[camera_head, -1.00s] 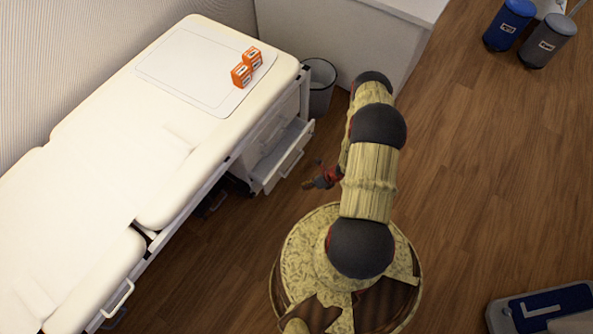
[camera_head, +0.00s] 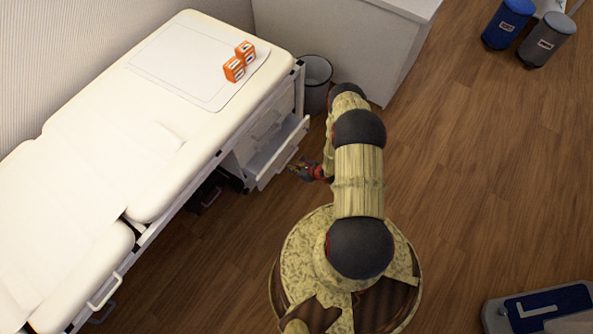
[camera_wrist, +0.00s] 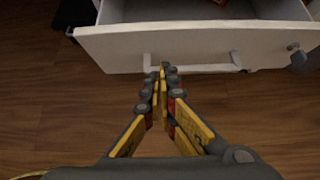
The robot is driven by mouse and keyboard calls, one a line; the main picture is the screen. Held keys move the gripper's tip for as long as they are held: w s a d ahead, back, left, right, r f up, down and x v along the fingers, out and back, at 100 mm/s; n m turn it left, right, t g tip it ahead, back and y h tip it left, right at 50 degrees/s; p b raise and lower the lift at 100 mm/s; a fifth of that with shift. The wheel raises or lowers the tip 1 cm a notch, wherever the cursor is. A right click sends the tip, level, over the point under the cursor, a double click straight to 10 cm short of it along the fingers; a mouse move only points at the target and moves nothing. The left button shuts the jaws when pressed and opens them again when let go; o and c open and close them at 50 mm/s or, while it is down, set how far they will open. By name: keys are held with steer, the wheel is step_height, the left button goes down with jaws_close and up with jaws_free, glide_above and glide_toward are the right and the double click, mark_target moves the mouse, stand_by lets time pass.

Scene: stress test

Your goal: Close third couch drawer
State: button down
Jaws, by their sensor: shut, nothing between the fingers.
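The white couch (camera_head: 150,200) stands along the left. A white drawer (camera_head: 278,155) in its end unit is pulled out toward my arm. In the wrist view the drawer front (camera_wrist: 190,45) crosses the top, with its bar handle (camera_wrist: 190,67) facing me. The drawer interior (camera_wrist: 165,10) shows behind the front, with a red item (camera_wrist: 225,2) partly visible inside. My gripper (camera_head: 300,168) is shut and empty, close in front of the drawer front. In the wrist view the fingertips (camera_wrist: 164,70) lie at the handle's level; I cannot tell whether they touch it.
Two orange boxes (camera_head: 239,62) lie on the couch top. A grey bin (camera_head: 315,80) stands between the couch and a white cabinet (camera_head: 340,35). Blue and grey bins (camera_head: 527,35) stand at the far right. A blue-grey object (camera_head: 540,308) lies at the lower right.

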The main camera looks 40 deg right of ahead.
mark_target(275, 163)
steer(key=shift+w+a+f+b, duration=0.25)
steer(key=shift+w+a, duration=0.05)
steer(key=shift+w, duration=0.6)
steer(key=shift+w+a+f+b, duration=0.25)
steer(key=shift+w+a, duration=0.1)
steer(key=shift+w, duration=0.5)
steer(key=shift+w+a+f+b, duration=0.2)
steer(key=shift+w+a+f, duration=0.1)
steer(key=shift+w, duration=0.6)
steer(key=w+a+b, duration=0.3)
steer(key=w, duration=0.7)
steer(key=shift+a+b, duration=0.3)
steer(key=shift+b, duration=0.1)
steer(key=shift+w+r, duration=0.15)
